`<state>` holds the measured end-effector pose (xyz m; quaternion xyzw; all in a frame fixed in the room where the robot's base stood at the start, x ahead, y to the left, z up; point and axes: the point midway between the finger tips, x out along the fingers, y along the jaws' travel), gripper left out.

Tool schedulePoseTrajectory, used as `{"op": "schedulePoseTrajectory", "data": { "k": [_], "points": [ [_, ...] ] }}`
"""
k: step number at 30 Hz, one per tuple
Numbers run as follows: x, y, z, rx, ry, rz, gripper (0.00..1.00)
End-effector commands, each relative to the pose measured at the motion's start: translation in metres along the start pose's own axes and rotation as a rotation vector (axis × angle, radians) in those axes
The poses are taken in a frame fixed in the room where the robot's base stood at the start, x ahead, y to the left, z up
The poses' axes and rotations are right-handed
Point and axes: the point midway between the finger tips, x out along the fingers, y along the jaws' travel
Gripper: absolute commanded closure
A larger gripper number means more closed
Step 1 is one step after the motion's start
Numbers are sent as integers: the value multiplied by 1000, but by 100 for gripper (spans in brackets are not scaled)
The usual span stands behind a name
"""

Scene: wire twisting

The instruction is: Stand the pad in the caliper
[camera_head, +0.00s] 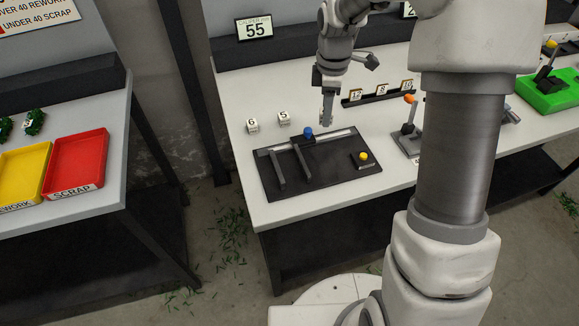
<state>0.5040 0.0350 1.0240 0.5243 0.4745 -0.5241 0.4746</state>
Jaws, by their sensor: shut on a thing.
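The caliper (325,184) is a dark plate on the white bench, with a pale rail along its back. Two dark jaw bars stand apart on its left half, the fixed-looking left jaw (277,171) and the right jaw (302,163) below a blue knob (308,132). My gripper (328,116) points down above the back of the caliper, just right of the blue knob. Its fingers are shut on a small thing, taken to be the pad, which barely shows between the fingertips. The gap between the jaws looks empty.
A yellow knob (363,156) stands on the caliper's right side. Number cubes (252,126) sit behind its left end. A dark rack (379,96) with numbered tags stands behind. A display (254,27) reads 55. Red (75,165) and yellow (22,175) trays are on the left bench.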

Motion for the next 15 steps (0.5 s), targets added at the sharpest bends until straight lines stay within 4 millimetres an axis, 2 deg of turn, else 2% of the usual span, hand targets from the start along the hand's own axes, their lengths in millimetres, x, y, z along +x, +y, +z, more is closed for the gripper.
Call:
{"op": "schedulePoseTrajectory", "data": {
  "k": [3, 9, 12, 15],
  "points": [
    [-7, 7, -6, -180, 0, 1, 100],
    [-11, 12, -11, -352, 0, 0, 100],
    [-8, 8, -15, -380, 0, -1, 100],
    [2, -6, -26, -389, 0, -3, 100]
  ]
}}
